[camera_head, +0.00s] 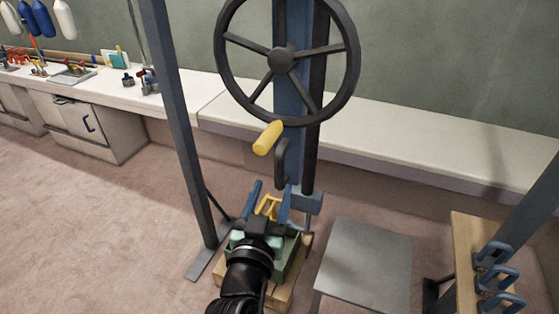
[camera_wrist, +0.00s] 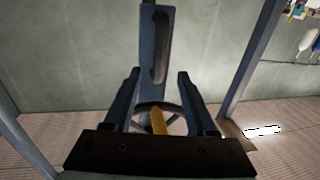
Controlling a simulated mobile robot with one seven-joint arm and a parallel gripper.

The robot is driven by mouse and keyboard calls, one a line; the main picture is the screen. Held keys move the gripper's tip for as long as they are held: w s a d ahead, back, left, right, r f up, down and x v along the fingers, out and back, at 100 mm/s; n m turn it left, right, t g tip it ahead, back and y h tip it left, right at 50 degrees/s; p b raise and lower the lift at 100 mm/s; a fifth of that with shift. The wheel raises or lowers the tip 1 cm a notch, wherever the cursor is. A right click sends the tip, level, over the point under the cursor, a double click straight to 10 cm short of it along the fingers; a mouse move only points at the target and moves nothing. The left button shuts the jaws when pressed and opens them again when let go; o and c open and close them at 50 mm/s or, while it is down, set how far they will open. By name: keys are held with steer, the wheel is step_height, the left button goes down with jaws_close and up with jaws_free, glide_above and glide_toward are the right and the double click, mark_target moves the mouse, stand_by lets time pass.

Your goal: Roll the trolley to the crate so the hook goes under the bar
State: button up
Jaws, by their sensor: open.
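The trolley appears to be the blue mast (camera_head: 291,100) with a dark spoked wheel (camera_head: 283,56) and yellow crank handle (camera_head: 268,138). A dark upright grip (camera_head: 281,164) is on the mast below the wheel; it also shows in the wrist view (camera_wrist: 160,48). A green crate (camera_head: 291,252) sits on wooden blocks at the mast's foot. A yellow bar-like frame (camera_head: 268,206) shows above it. My gripper (camera_head: 270,189) is over the crate, in front of the mast, open with nothing between its fingers (camera_wrist: 159,74). I cannot make out the hook; my arm hides part of the crate.
A grey post (camera_head: 178,120) stands left of the mast. A grey low table (camera_head: 366,262) is to the right, then a wooden board (camera_head: 465,250) with blue shackle-like parts (camera_head: 497,278). A long white bench (camera_head: 400,140) runs along the wall. Floor at left is clear.

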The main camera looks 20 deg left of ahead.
mark_target(278, 171)
steer(key=shift+w+a+p, duration=0.2)
steer(key=shift+w+p, duration=0.3)
steer(key=shift+w, duration=0.8)
steer(key=shift+w+a+p, duration=0.2)
steer(key=shift+w+p, duration=0.25)
steer(key=shift+w, duration=0.8)
steer(key=shift+w+a+p, duration=0.2)
steer(key=shift+w+p, duration=0.3)
steer(key=shift+w, duration=0.8)
jaws_close()
